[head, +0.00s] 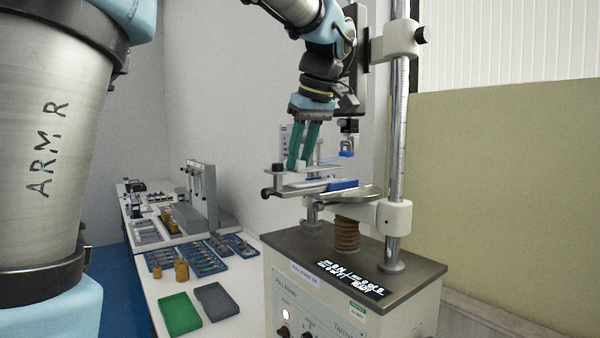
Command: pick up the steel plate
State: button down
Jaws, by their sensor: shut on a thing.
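My gripper (301,166) has long green fingers and points down over the tester's stage. The fingers are shut on a small pale upright part on top of the flat grey steel plate (300,184). The plate lies roughly level just under the fingertips, above or on the tester's round stage (352,196). I cannot tell whether it touches the stage. The fingertips partly hide the grip point.
The tester's steel column (398,150) stands close on the right. A blue block (343,184) is beside the plate.

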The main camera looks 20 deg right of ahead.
jog(key=s+d+b, duration=0.2)
jog(key=s+b, duration=0.1)
jog(key=s, duration=0.5)
jog(key=s+d+b, duration=0.3)
jog(key=s, duration=0.6)
jog(key=shift+s+r, duration=0.15)
jog(key=shift+r, duration=0.3)
